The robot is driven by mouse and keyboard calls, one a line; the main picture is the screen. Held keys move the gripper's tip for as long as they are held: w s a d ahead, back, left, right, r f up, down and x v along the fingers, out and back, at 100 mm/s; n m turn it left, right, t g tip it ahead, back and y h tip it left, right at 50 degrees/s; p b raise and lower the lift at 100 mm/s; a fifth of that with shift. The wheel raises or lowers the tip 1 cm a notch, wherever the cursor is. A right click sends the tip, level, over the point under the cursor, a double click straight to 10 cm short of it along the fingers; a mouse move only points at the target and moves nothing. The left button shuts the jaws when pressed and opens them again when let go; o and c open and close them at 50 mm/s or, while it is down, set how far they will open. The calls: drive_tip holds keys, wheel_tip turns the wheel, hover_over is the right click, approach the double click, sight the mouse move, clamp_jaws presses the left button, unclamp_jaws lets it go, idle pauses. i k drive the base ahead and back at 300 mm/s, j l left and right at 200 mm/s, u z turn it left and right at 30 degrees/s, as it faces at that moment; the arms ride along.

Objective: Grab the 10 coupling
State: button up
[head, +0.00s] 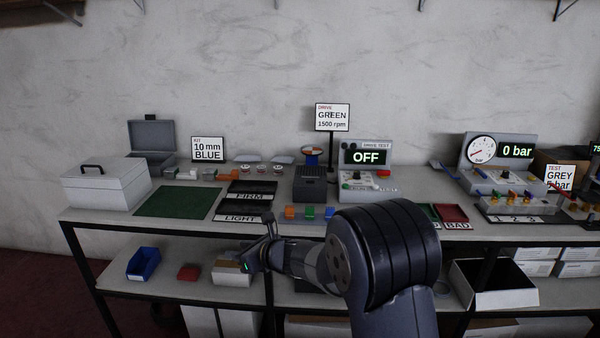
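I cannot make out which part is the 10 coupling; no size marking on the small parts is readable. A row of small blocks stands near the table's front edge: an orange block (290,212), a green block (309,212) and a blue block (329,213). Small white and orange parts (210,174) lie farther back, below a sign (208,149) reading "10 mm BLUE". My gripper (258,246) is in front of the table edge, left of and below the row of blocks. Its fingers are small and dark, and their opening is unclear.
A green mat (180,202) lies clear at left, beside a white box (105,186). Dark trays marked FIRM and LIGHT (243,218) stand right of it. A test unit reading OFF (366,160) and a pressure gauge unit (497,155) stand to the right.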

sight(278, 170)
drive_tip(key=i+j+z, duration=0.25)
drive_tip(key=z, duration=0.15)
drive_tip(key=i+j+z, duration=0.25)
drive_tip(key=j+z, duration=0.2)
drive_tip(key=i+j+z, duration=0.1)
drive_tip(key=j+z, duration=0.3)
drive_tip(key=i+j, duration=0.1)
drive_tip(key=j, duration=0.45)
drive_tip(key=i+j+z, duration=0.1)
drive_tip(key=j, duration=0.45)
drive_tip(key=i+j, duration=0.15)
drive_tip(key=j, duration=0.45)
drive_tip(key=i+j+z, duration=0.1)
drive_tip(key=j, duration=0.45)
